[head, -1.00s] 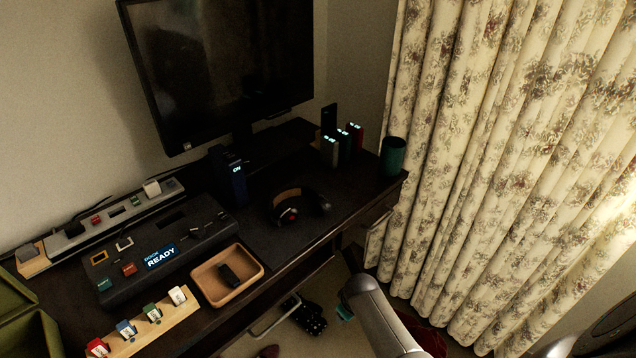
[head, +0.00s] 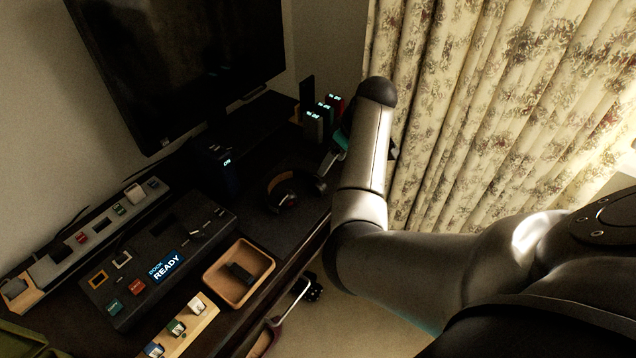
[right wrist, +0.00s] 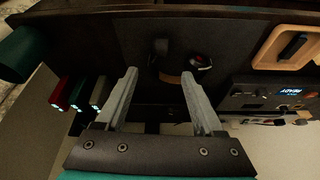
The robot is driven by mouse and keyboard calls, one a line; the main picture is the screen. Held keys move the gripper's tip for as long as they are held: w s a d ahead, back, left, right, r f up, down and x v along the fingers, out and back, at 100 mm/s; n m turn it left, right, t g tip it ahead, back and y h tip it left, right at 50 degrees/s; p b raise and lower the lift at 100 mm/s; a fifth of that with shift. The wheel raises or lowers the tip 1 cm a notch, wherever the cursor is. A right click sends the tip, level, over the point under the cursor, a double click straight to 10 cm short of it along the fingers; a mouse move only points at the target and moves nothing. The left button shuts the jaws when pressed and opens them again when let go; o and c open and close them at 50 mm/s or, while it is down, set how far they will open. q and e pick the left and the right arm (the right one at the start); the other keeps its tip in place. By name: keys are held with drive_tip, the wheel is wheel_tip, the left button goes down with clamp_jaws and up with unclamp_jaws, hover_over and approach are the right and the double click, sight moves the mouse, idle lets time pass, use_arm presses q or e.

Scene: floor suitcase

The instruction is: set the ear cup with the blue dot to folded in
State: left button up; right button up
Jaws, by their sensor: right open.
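The headphones (head: 290,187) lie on the dark desk mat, with a tan inner band and dark ear cups. In the right wrist view the tan band (right wrist: 169,78) shows between my fingertips. One ear cup (right wrist: 200,62), with a small red mark, is just beyond the right-hand finger. The other dark cup (right wrist: 160,47) lies farther up. I cannot make out a blue dot on either cup. My right gripper (right wrist: 158,73) is open and empty, above the mat and apart from the headphones. In the head view it is partly hidden behind my forearm. My left gripper is out of view.
Several upright lit blocks (head: 317,122) stand behind my right gripper, and a green cup (right wrist: 22,57) stands beside them. A wooden tray (head: 262,262) and the dock box (head: 120,300) lie left of the headphones. The monitor (head: 180,60) stands behind. The mat around the headphones is clear.

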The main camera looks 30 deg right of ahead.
sight(319, 182)
drive_tip(key=b+x, duration=0.4)
drive_tip(key=x, duration=0.6)
drive_tip(key=shift+w+f, duration=0.1)
drive_tip(key=shift+f, duration=0.25)
drive_tip(key=shift+w+f, duration=0.2)
drive_tip(key=shift+f, duration=0.4)
clamp_jaws()
